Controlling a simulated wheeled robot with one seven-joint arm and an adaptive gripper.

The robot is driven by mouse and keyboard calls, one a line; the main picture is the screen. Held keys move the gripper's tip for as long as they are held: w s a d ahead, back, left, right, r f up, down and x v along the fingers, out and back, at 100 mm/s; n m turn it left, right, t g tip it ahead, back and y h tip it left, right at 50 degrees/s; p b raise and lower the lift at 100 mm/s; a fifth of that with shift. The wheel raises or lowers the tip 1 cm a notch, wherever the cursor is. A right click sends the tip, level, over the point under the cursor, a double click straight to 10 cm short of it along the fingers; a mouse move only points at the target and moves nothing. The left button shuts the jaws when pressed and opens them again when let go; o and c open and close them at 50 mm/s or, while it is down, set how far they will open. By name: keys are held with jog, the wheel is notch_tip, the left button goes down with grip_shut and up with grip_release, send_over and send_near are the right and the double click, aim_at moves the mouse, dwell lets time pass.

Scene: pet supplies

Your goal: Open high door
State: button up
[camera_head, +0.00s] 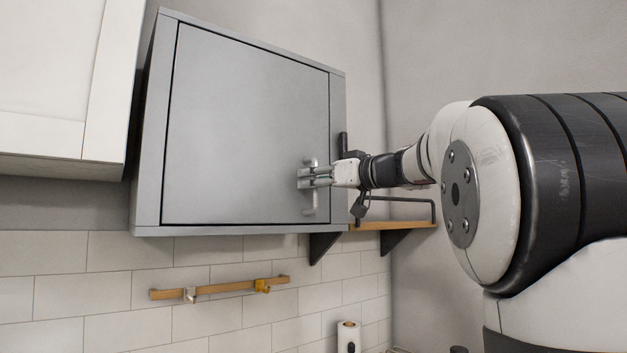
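A grey wall cabinet (148,140) hangs high on the wall, and its grey door (245,120) sits flush in the frame, closed. A short vertical bar handle (310,203) is at the door's lower right. My gripper (305,177) reaches in from the right, and its fingertips are at the middle of the handle. The fingers cover that part of the handle. The picture is too small to tell whether they are closed around it or only beside it.
A white cabinet (65,75) hangs at the left. A wooden shelf (395,225) with black brackets is right of the grey cabinet. A wooden rail (222,288) with hooks is on the tiled wall below. A paper roll (348,336) stands lower right. The space below the door is clear.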

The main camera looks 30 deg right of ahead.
grip_shut()
jog(key=shift+s, duration=0.2)
